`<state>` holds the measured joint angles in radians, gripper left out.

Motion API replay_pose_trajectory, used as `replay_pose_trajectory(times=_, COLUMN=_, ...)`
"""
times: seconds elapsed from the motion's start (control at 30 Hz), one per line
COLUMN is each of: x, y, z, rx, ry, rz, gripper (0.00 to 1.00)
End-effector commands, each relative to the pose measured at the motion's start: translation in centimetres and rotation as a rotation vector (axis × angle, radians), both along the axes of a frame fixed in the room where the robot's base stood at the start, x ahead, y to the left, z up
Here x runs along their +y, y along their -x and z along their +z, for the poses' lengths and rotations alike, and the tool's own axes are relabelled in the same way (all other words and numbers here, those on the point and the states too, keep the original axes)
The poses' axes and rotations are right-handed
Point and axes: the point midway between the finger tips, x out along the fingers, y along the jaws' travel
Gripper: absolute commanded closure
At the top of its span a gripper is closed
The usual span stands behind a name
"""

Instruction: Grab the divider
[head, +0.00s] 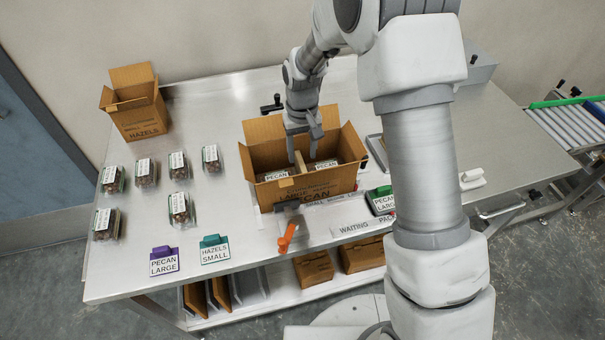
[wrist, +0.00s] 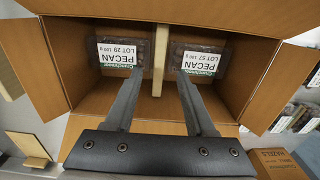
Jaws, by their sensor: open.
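The divider is a thin tan cardboard strip (wrist: 158,62) standing on edge inside the large open pecan box (head: 318,187). It parts two pecan packs, one on each side: the left pack (wrist: 125,52) and the right pack (wrist: 197,58) in the wrist view. A bit of the divider (head: 299,158) shows in the head view beside my fingers. My gripper (wrist: 161,77) is open, pointing down into the box. In the wrist view its fingertips lie to either side of the divider, with gaps showing between; their exact depth is hard to tell.
The box flaps stand open around my gripper. A hazels box (head: 138,118) stands at the back left, and several nut packs (head: 180,207) lie on the left of the steel table (head: 215,130). A purple label stand (head: 163,261) and a teal one (head: 214,249) stand near the front.

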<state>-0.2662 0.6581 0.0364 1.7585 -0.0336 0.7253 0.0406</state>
Motion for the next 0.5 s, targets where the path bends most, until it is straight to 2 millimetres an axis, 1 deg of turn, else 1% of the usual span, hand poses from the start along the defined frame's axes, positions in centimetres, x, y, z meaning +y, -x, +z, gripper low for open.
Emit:
replay_pose_trajectory(times=0.07, x=0.0, y=0.0, z=-0.6, rx=0.002, ry=0.001, rz=0.0, gripper=0.45)
replay_pose_trajectory(times=0.33, x=-0.1, y=0.0, z=-4.3, rx=0.004, ry=0.001, rz=0.0, gripper=0.45)
replay_pose_trajectory(times=0.5, x=-0.1, y=-0.1, z=-5.1, rx=0.001, ry=0.0, rz=0.0, gripper=0.45)
